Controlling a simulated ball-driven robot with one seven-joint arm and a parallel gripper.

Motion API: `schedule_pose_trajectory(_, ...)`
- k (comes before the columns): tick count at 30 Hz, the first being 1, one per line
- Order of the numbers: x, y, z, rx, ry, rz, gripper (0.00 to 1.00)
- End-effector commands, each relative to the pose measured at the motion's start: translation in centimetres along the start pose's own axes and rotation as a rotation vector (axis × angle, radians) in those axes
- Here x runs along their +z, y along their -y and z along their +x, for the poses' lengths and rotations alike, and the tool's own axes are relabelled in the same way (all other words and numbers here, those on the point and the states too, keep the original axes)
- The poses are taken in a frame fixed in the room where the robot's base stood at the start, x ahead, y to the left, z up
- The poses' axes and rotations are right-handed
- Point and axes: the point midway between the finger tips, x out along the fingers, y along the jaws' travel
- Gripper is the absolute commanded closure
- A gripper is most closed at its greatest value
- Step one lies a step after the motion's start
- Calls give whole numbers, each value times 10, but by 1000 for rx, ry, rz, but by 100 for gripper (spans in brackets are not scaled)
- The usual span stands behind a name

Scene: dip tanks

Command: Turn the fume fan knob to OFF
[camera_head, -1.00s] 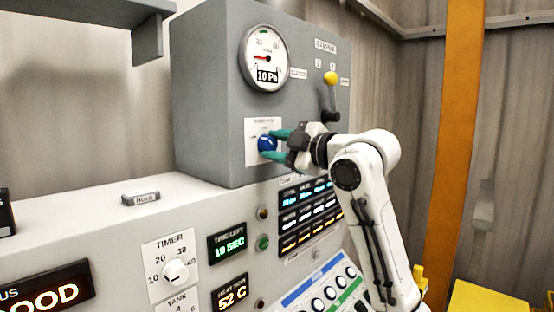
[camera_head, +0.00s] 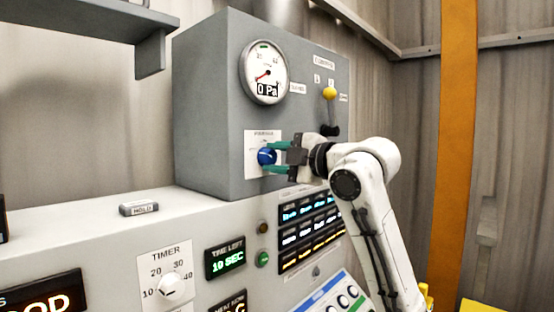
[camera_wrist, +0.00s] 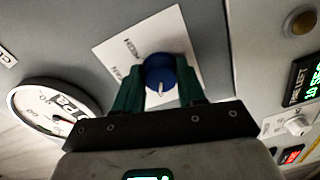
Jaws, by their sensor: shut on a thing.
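The blue fume fan knob (camera_head: 266,156) sits on a white label plate on the grey cabinet's front. In the wrist view the knob (camera_wrist: 160,74) shows a pale pointer line and lies between the green fingers. My gripper (camera_head: 275,157) is shut on the knob, one finger on each side; it also shows in the wrist view (camera_wrist: 160,88). The plate's lettering (camera_wrist: 130,58) is too small or blurred to read surely. The round gauge (camera_head: 264,73) above the knob reads 0 Pa, its needle low.
A lever with a yellow ball (camera_head: 329,93) stands right of the gauge, above my wrist. A timer dial (camera_head: 171,287), a "10 SEC" display (camera_head: 225,258) and a lit readout panel (camera_head: 310,226) are below. A grey shelf (camera_head: 110,45) juts out at upper left.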

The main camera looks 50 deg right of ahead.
Motion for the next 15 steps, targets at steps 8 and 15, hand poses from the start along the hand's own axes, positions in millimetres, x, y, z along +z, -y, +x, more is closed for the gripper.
schedule_pose_trajectory(8, 0, 1, 0, -3, 0, 0, 40)
schedule_pose_trajectory(15, 0, 1, 0, -1, 0, 0, 35)
